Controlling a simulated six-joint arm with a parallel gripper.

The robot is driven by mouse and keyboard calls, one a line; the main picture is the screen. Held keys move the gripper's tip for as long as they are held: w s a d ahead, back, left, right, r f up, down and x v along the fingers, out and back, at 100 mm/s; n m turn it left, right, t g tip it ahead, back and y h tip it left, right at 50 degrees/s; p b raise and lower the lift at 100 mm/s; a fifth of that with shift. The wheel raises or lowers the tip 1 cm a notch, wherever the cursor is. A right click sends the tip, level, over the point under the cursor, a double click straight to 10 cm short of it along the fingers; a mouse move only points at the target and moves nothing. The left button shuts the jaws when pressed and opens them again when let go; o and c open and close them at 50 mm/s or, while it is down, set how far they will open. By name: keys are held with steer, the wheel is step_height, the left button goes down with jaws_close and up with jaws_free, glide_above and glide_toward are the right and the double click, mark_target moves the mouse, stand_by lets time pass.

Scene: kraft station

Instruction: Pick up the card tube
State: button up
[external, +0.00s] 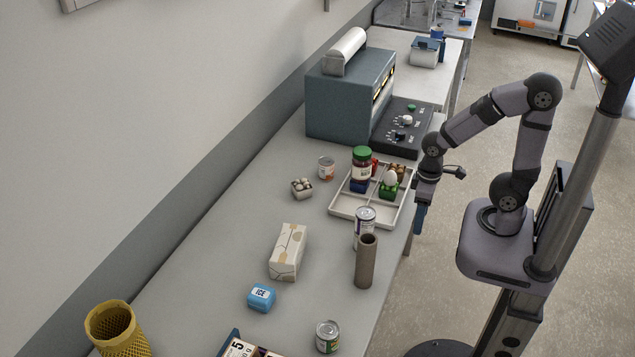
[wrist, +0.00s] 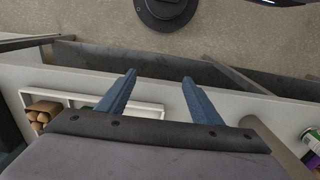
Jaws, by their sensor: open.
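The card tube (external: 366,262) is a plain brown cylinder standing upright near the right edge of the table in the external view. A brown shape that looks like its upper part shows at the right of the wrist view (wrist: 270,137), partly hidden by my gripper housing. My gripper (external: 419,220) hangs at the table's right edge beside the tray, apart from the tube, its blue fingers pointing down. In the wrist view my gripper (wrist: 157,92) is open and empty, with table edge and floor between its fingers.
A white can (external: 365,222) stands just behind the tube. A divided tray (external: 342,208) with a jar and small items lies farther back. A patterned carton (external: 288,252), a blue ice box (external: 261,297) and a green-labelled can (external: 327,337) stand nearby. Table between carton and tube is clear.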

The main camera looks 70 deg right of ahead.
steer(key=w+a+r+m+t+p, duration=0.1)
steer(key=w+a+r+t+p, duration=0.35)
steer(key=w+r+t, duration=0.6)
steer(key=w+a+r+m+t+p, duration=0.25)
steer(key=w+a+r, duration=0.35)
steer(key=w, duration=0.9)
steer(key=n+t+y+p, duration=0.1)
steer(key=n+t+p, duration=0.2)
steer(key=t+p, duration=0.3)
glide_above(365, 262)
steer(key=d, duration=0.2)
step_height(365, 262, down, 4)
steer(key=s+f+n, duration=0.1)
steer(key=f, duration=0.2)
steer(key=s+f+g+y+b, duration=0.1)
steer(key=f, duration=0.3)
steer(key=s+d+f+n+y, duration=0.1)
steer(key=f, duration=0.3)
steer(key=shift+f+n+b, duration=0.15)
steer(key=shift+n+b, duration=0.15)
steer(key=shift+n, duration=0.05)
steer(key=shift+f, duration=0.15)
